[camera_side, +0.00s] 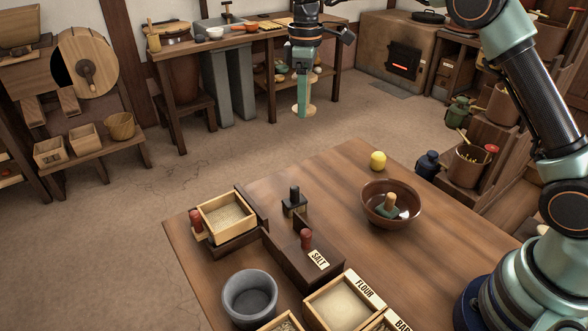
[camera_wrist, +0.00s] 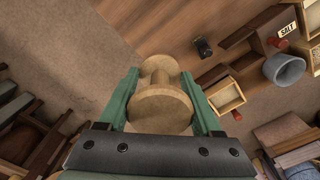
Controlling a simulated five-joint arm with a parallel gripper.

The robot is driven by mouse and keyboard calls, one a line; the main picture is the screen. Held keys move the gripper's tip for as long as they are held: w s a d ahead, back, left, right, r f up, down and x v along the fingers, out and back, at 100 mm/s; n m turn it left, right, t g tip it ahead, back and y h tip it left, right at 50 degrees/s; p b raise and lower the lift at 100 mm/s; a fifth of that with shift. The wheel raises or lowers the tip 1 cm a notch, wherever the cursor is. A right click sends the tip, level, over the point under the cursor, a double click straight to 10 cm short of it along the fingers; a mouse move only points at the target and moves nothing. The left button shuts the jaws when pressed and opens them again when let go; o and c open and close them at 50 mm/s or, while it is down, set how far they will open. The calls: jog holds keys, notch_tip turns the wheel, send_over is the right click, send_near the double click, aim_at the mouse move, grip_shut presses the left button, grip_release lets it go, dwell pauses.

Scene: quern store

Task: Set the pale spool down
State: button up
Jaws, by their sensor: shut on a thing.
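The pale spool (camera_wrist: 160,108) is held between the two green fingers of my gripper (camera_wrist: 160,92) in the wrist view. Its round tan end faces the camera and its waist and far end show beyond. In the side view my gripper (camera_side: 303,108) hangs high at the top middle, pointing down, and the spool (camera_side: 311,110) shows partly behind a finger. From there, my gripper and the spool appear beyond the far edge of the wooden table (camera_side: 330,190), apart from its top. How far they are above the floor is hard to tell.
On the table stand a brown bowl (camera_side: 410,203) with a pestle-like piece inside, a yellow object (camera_side: 378,160), a black-topped piece (camera_side: 294,201), a salt box (camera_side: 300,260), a grain tray (camera_side: 227,216), a grey mortar (camera_side: 249,297) and a flour box (camera_side: 342,303). The table's far middle is clear.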

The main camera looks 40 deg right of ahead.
jog(key=s+a, duration=0.3)
jog(key=a, duration=0.6)
jog(key=s+a, duration=0.2)
jog(key=a, duration=0.6)
send_over(217, 288)
notch_tip(217, 288, down, 20)
jog(key=shift+r, duration=0.1)
jog(key=o, duration=1.4)
